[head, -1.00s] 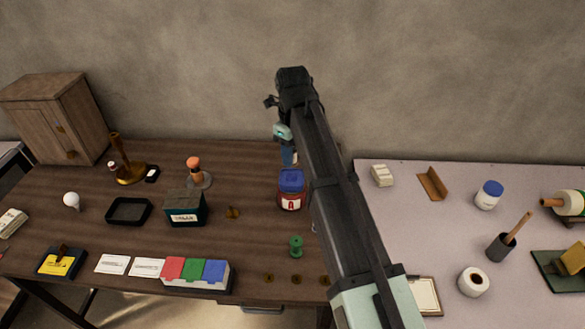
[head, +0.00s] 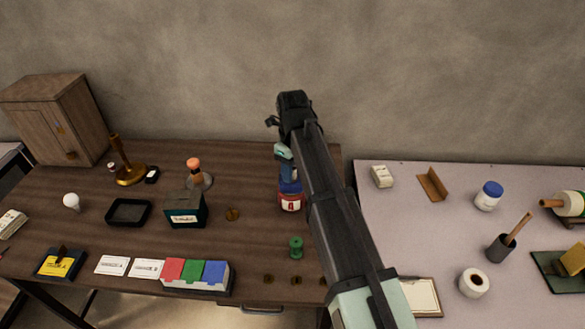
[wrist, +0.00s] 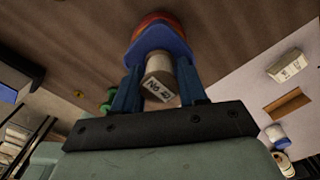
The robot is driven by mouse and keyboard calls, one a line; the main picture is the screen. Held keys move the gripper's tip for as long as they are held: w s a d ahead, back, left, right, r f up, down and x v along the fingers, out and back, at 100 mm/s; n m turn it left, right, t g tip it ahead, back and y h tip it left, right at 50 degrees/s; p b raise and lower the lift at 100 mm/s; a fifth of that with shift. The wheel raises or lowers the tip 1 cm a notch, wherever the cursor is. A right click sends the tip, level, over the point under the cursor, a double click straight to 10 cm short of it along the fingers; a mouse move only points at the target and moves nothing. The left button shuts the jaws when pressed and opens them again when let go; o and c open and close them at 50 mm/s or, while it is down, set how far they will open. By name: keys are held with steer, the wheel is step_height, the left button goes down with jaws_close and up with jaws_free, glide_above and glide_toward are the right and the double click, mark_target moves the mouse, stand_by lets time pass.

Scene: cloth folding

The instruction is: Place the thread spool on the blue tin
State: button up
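My gripper (head: 289,174) is low over a red jar with a blue lid and an "A" label (head: 291,202). In the wrist view its blue fingers (wrist: 159,82) are shut on a pale thread spool (wrist: 158,72) with a "No 40" tag. The blue lid (wrist: 158,42) lies just beyond the spool there. I cannot tell whether the spool touches the lid. In the head view the spool is hidden by the gripper. No wholly blue tin shows; the blue-lidded jar is nearest to that name.
A green spool (head: 296,246) stands in front of the jar. A dark box (head: 185,211), a black tray (head: 129,212) and a red, green and blue block set (head: 195,273) lie to the left. A grey table (head: 400,235) stands at right.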

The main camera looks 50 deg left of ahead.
steer(key=o, duration=0.4)
steer(key=shift+c, duration=0.2)
steer(key=shift+r, duration=0.1)
step_height(320, 180, up, 12)
stand_by(0.4)
